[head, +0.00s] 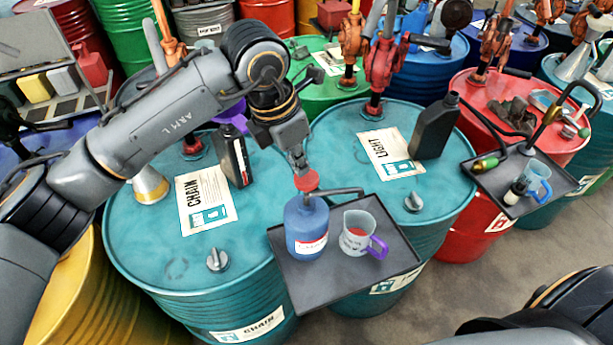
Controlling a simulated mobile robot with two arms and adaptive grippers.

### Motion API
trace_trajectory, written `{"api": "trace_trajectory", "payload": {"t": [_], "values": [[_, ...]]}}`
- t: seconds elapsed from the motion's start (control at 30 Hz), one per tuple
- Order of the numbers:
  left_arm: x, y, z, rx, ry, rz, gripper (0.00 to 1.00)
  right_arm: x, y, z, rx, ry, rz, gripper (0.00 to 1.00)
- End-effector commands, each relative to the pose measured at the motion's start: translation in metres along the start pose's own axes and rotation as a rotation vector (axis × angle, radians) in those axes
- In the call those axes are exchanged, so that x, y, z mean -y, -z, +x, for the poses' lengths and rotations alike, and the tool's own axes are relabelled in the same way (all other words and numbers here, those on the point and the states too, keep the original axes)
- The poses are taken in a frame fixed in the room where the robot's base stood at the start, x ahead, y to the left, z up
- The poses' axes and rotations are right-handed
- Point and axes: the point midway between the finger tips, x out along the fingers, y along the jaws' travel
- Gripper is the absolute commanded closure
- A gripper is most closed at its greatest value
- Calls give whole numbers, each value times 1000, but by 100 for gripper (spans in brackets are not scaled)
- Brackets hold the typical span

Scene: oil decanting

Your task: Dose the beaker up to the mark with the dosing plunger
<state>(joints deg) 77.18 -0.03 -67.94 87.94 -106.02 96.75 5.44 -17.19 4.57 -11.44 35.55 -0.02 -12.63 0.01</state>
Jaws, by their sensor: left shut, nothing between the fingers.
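A blue bottle (306,219) with a red and white label stands on a dark tray (308,287) in the middle. On top of it is a dosing plunger with a red head (307,182). Its dark spout (345,191) points right, toward the beaker. The clear beaker (355,228) with a purple handle stands upright on the tray just right of the bottle; its mark and fill level are too small to read. My left gripper (300,166) points down, shut and empty, right above the red head and seemingly touching it. My right gripper is out of view.
The tray rests across the CHAIN drum (150,250) and the LIGHT drum (340,140). A black bottle (434,128) stands behind to the right. A second tray (545,196) at right holds a blue-handled jug (537,177). Pumps rise behind.

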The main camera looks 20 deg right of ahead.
Motion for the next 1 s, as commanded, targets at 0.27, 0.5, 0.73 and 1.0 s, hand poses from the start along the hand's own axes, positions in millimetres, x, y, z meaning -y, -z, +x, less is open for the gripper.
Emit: {"api": "trace_trajectory", "payload": {"t": [0.27,0.5,0.73,1.0], "values": [[0,0,12,0,1,1,100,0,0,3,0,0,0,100],[0,0,12,0,1,1,100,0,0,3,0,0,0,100],[0,3,24,0,0,0,100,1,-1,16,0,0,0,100],[0,7,39,0,0,0,100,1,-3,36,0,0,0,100]]}}
